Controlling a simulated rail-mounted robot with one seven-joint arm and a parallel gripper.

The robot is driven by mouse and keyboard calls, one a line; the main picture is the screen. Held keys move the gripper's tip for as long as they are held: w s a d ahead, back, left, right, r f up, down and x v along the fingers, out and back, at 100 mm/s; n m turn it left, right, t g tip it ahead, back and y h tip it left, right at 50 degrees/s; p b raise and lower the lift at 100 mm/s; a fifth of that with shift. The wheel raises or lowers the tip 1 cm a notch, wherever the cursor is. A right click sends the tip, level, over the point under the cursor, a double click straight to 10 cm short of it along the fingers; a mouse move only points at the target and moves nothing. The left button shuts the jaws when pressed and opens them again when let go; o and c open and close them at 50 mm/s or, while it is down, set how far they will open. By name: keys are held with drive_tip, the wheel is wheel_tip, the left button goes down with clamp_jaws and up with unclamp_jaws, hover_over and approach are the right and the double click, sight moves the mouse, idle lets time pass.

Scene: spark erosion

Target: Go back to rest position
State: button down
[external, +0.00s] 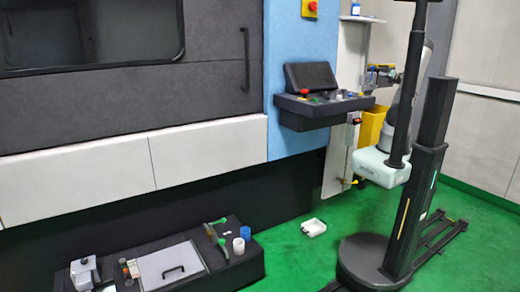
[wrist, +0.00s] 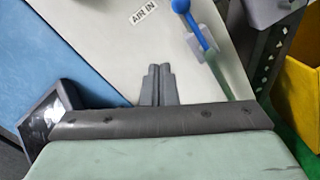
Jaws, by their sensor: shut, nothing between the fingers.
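My gripper (wrist: 160,70) shows in the wrist view with its two grey fingers side by side and touching, shut and empty. Behind the fingers is a pale panel with an "AIR IN" label (wrist: 144,12). A blue-handled lever (wrist: 196,22) is to the right of the fingers and apart from them. In the external view my arm stands at the right on its rail, close to the machine's side; the fingers cannot be picked out clearly there.
A yellow bin (wrist: 300,88) is at the right of the wrist view; it also shows beside the arm (external: 370,128). The control console (external: 320,108) juts from the blue panel. A low dark bench (external: 248,268) holds tools at the front.

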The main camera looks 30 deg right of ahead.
idle(0.3)
